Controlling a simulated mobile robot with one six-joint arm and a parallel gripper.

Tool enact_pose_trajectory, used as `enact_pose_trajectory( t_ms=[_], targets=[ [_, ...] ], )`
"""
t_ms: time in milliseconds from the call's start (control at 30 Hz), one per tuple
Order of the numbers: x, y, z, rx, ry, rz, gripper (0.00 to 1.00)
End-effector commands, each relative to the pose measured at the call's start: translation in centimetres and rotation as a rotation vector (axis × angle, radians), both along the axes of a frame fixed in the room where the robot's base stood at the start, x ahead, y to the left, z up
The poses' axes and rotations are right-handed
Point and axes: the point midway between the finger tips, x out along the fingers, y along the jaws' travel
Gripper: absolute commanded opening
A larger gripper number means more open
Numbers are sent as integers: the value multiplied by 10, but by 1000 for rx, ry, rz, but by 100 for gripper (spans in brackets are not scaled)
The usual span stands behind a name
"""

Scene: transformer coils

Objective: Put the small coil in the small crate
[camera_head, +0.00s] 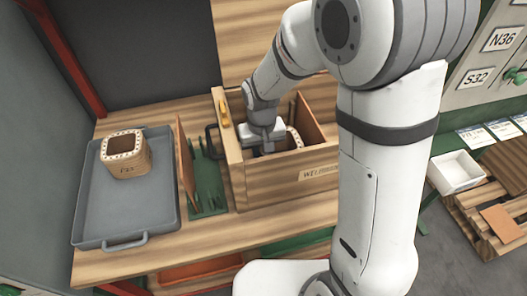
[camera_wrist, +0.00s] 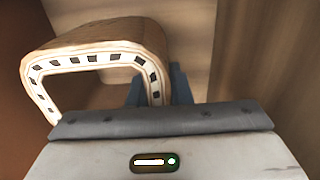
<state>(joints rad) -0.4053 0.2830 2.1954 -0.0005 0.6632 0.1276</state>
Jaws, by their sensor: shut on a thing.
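My gripper (camera_head: 266,148) is down inside the open wooden crate (camera_head: 240,172) in the middle of the bench. It is shut on the wall of a coil (camera_head: 293,139), a squarish wooden ring with a white end face and dark slots. In the wrist view the coil (camera_wrist: 105,58) sits at upper left, one side between the fingers (camera_wrist: 155,90). Whether it rests on the crate floor I cannot tell. My gripper hides part of it in the head view. Another slotted coil (camera_head: 125,157) stands upright in the grey tray at left.
The grey tray (camera_head: 150,215) has raised rims and handles. A green rack (camera_head: 207,190) with a brown panel (camera_head: 185,160) stands between tray and crate. A white bin (camera_head: 456,172) stands at right on a pallet (camera_head: 480,215).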

Motion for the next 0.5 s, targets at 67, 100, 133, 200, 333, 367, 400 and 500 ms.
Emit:
enact_pose_trajectory(
  t_ms=[67, 100, 133, 200, 333, 367, 400, 500],
  targets=[
    [0, 0, 0, 0, -1, 0, 0],
    [0, 0, -1, 0, -1, 0, 0],
    [0, 0, -2, 0, -1, 0, 0],
    [0, 0, -3, 0, 0, 0, 20],
    [0, 0, -3, 0, 0, 0, 30],
    [0, 0, -3, 0, 0, 0, 33],
    [0, 0, -3, 0, 0, 0, 36],
    [0, 0, -3, 0, 0, 0, 40]
  ],
)
